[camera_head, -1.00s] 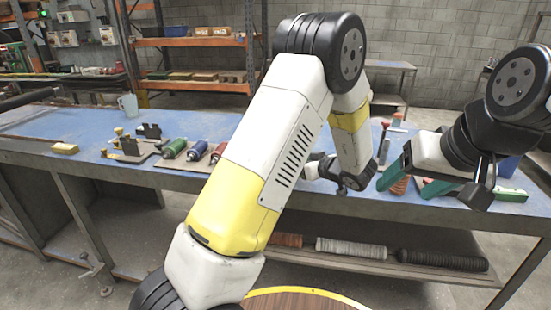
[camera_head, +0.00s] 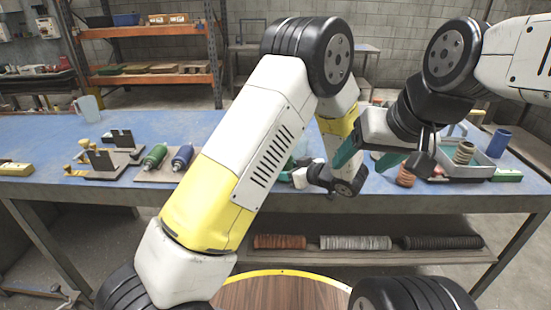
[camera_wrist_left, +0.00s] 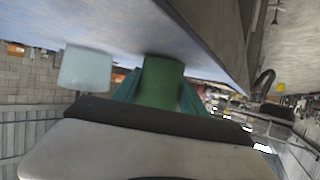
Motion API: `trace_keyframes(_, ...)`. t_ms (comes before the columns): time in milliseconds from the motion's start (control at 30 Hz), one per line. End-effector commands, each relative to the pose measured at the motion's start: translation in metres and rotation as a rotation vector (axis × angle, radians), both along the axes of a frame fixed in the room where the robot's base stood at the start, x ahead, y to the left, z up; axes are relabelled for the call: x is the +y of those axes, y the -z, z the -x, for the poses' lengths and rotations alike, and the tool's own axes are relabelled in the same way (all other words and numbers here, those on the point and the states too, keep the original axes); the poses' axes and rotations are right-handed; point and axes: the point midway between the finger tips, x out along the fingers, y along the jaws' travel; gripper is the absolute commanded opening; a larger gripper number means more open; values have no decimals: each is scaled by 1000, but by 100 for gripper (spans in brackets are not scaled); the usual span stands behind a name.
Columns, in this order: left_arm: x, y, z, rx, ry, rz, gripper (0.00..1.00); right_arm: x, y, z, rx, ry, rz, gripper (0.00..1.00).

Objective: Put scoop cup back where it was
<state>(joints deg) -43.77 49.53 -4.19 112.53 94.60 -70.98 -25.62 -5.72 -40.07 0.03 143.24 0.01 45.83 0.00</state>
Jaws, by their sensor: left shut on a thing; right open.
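My left gripper (camera_wrist_left: 160,95) is shut on a green, cup-like cylinder (camera_wrist_left: 161,80), held between its teal fingers in the left wrist view. I take this to be the scoop cup; its far end is not clear. In the head view the left gripper (camera_head: 297,172) is low over the bench's front part, partly hidden behind my left forearm, and the cup can hardly be made out there. My right gripper (camera_head: 369,160) is open, with its teal fingers spread and nothing seen between them, above the bench right of the left wrist.
The blue-topped bench (camera_head: 215,122) holds a pale jug (camera_head: 89,108), green (camera_head: 155,156) and blue (camera_head: 182,157) bottles, and dark fixtures (camera_head: 103,160) at left. A grey tray (camera_head: 480,167), a blue cylinder (camera_head: 498,143) and coiled brown pieces (camera_head: 406,176) are at right. The back middle is clear.

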Motion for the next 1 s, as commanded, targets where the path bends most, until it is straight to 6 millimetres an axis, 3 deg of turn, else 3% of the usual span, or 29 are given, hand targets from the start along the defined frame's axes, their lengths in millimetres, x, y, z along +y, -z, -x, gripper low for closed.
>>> trace_keyframes(367,-1,4,1,-1,0,1,2,0,0,0,-1,1,-1,69)
trace_keyframes(400,-1,4,1,-1,-1,1,55,0,0,0,-1,0,0,69)
trace_keyframes(500,-1,4,1,-1,-1,1,71,0,0,0,-1,0,0,69)
trace_keyframes(1000,4,-3,-2,-2,-1,1,71,0,0,0,0,0,0,69)
